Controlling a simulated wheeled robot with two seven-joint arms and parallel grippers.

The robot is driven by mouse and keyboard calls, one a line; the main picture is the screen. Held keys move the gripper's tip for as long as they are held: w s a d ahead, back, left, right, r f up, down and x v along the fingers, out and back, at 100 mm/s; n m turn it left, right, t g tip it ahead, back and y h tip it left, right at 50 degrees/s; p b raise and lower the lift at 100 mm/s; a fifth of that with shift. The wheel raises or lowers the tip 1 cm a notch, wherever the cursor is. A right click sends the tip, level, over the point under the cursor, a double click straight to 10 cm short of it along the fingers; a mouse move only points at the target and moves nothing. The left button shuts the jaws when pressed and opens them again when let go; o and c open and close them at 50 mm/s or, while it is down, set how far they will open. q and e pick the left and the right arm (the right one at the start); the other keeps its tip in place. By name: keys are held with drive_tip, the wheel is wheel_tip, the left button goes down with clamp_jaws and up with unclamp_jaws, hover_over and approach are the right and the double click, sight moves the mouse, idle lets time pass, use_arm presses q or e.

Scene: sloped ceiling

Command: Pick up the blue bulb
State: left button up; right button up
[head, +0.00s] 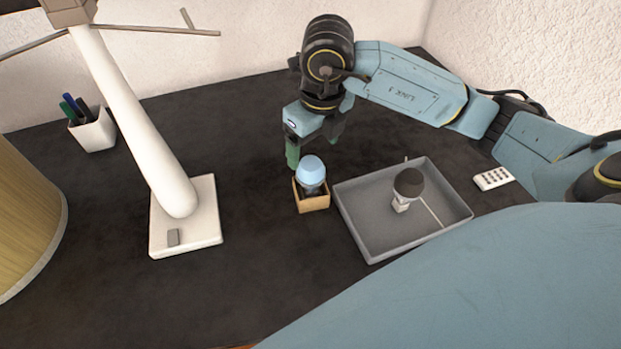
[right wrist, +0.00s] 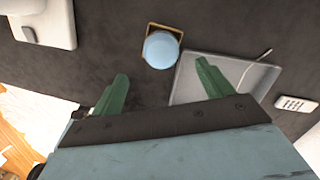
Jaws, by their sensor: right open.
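The light blue bulb (head: 311,170) stands upright in a small wooden box (head: 312,202) in the middle of the dark table. It also shows in the right wrist view (right wrist: 161,49), seen from above, beyond my fingertips. My right gripper (head: 312,155) is just behind the bulb in the head view, with green fingers pointing down. In the right wrist view its two fingers (right wrist: 160,70) are spread apart with nothing between them. My left gripper is not in view.
A grey tray (head: 375,247) to the right of the box holds a dark bulb (head: 409,183). A white remote (head: 493,178) lies beyond it. A white lamp base (head: 205,240) stands left, with a pen cup (head: 94,131) behind. Dark table between lamp and box is clear.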

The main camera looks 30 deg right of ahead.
sight(310, 175)
drive_tip(key=f, duration=0.3)
drive_tip(key=w+f, duration=0.1)
drive_tip(key=f, duration=0.3)
drive_tip(key=f+b, duration=0.1)
drive_tip(key=f, duration=0.2)
drive_tip(key=shift+w+f, duration=0.25)
drive_tip(key=shift+f, duration=0.1)
drive_tip(key=shift+c, duration=0.5)
drive_tip(key=c, duration=1)
